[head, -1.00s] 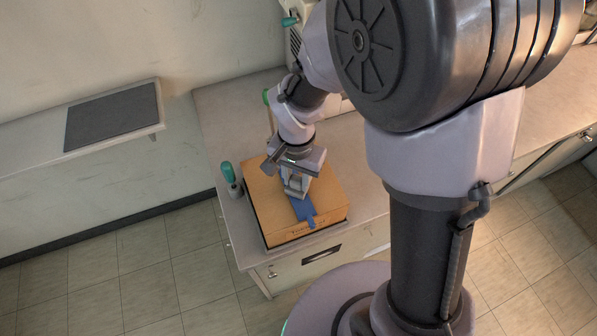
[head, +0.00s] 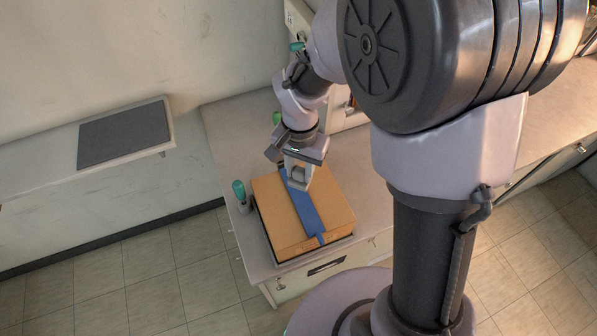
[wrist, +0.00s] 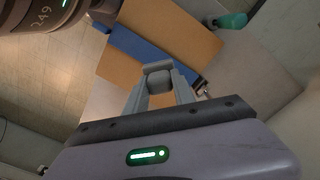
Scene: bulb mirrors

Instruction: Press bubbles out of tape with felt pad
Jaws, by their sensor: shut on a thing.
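A cardboard box (head: 331,210) sits on the counter near its front corner, with a blue strip of tape (head: 307,211) running along its top and over the front edge. In the wrist view my gripper (wrist: 157,78) is shut on a small grey block, the felt pad (wrist: 158,79), beside the blue tape (wrist: 135,45) and the box top (wrist: 178,38). Whether the pad touches the tape cannot be told.
A green-handled tool (head: 240,193) stands in a holder left of the box. A dark mat (head: 125,133) lies on a ledge at the left wall. The counter (head: 368,165) right of the box is clear.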

